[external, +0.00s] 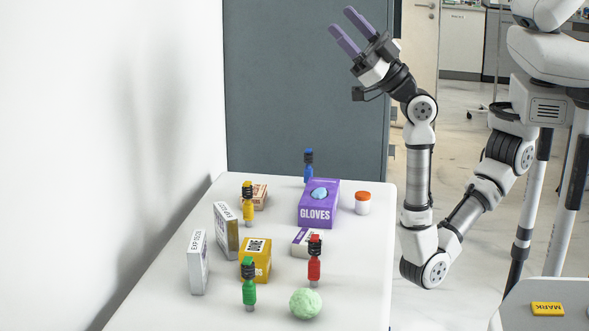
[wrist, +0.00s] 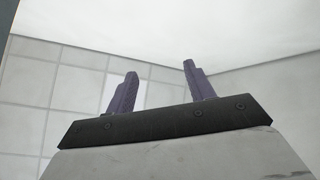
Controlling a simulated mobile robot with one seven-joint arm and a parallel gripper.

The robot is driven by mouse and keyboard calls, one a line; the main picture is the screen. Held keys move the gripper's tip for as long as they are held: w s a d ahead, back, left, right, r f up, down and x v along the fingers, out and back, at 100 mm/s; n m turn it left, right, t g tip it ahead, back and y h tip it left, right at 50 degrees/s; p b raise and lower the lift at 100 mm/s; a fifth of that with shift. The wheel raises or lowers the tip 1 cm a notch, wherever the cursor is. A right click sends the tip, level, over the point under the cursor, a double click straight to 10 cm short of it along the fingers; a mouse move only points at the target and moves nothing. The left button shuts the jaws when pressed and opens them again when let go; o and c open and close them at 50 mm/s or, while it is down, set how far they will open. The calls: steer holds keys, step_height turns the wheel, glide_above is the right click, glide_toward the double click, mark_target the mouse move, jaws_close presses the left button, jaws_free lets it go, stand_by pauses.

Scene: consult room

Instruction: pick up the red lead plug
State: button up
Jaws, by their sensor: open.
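The red lead plug (external: 315,262) stands upright on the white table (external: 160,290), near its front right, with a black band near its top. In the wrist view the open gripper (wrist: 158,84) faces the ceiling and a tiled wall. The plug is not in the wrist view.
Near the red plug are a green ball (external: 306,304), a green plug (external: 249,285) and a yellow box (external: 255,262). Farther back are a purple gloves box (external: 318,207), a blue plug (external: 308,168), a yellow plug (external: 248,206) and a red-capped jar (external: 362,203). White boxes stand left.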

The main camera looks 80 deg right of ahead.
steer(key=w+d+f+m+g+h, duration=0.1)
steer(key=w+d+f+g+h, duration=0.25)
steer(key=w, duration=0.25)
steer(key=w+d+f+g+h, duration=0.2)
steer(key=w+d+g+h, duration=0.2)
steer(key=w+d, duration=0.15)
steer(key=n+g+y+p, duration=0.3)
steer(key=n+g, duration=0.6)
steer(key=g, duration=1.1)
glide_above(315, 236)
steer(key=b, duration=0.1)
step_height(315, 236, down, 29)
steer(key=shift+y, duration=0.35)
steer(key=f, duration=0.7)
steer(key=shift+s+a, duration=0.25)
steer(key=shift+w+d+f+p, duration=0.1)
steer(key=shift+w+f+p, duration=0.05)
steer(key=shift+f, duration=1.4)
steer(key=shift+w+d+f+p, duration=0.1)
steer(key=shift+f+p, duration=0.05)
steer(key=shift+f, duration=1.35)
